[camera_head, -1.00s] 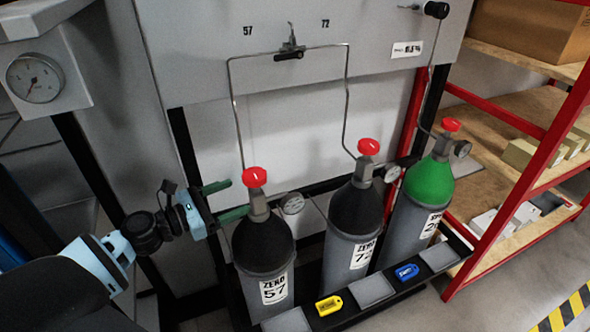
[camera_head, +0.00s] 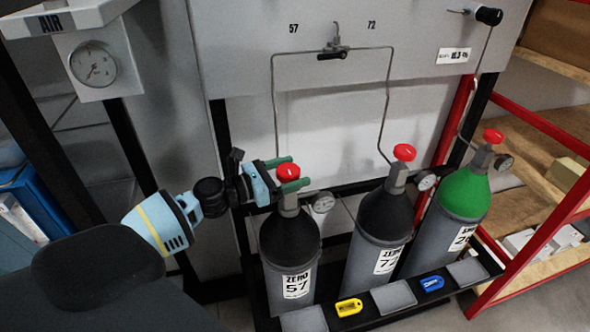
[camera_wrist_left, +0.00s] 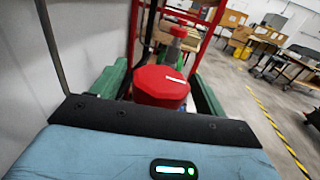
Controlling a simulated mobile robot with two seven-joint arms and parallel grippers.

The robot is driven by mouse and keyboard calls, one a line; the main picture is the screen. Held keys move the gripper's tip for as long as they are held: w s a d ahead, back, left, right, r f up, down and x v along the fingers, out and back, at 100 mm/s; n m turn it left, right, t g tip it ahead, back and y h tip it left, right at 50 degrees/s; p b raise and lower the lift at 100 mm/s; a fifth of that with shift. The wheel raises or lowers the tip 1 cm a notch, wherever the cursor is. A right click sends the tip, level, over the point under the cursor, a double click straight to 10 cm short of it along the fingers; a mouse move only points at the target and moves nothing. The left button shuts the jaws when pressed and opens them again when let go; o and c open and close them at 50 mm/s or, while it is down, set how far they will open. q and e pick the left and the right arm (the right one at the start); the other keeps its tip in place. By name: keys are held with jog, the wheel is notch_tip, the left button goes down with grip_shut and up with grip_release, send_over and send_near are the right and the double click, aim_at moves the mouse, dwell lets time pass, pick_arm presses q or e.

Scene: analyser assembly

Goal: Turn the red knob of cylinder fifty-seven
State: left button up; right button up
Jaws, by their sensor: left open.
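Cylinder fifty-seven (camera_head: 291,243) is the left black-shouldered cylinder, with a "ZERO 57" label. Its red knob (camera_head: 287,174) sits on top of the valve. My left gripper (camera_head: 290,174) is open, with its green fingers at the knob, one on the far side and one on the near side. In the left wrist view the red knob (camera_wrist_left: 161,86) lies between the two green fingers (camera_wrist_left: 160,88). I cannot tell whether the fingers touch it. My right gripper is not in view.
Cylinder 72 (camera_head: 383,225) and a green-topped cylinder (camera_head: 463,190) stand to the right, each with a red knob. A small gauge (camera_head: 322,204) sits beside the first valve. A grey panel (camera_head: 350,75) with pipes is behind. A red-framed shelf (camera_head: 545,130) stands at right.

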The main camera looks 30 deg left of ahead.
pick_arm(q)
jog(key=shift+x, duration=0.8)
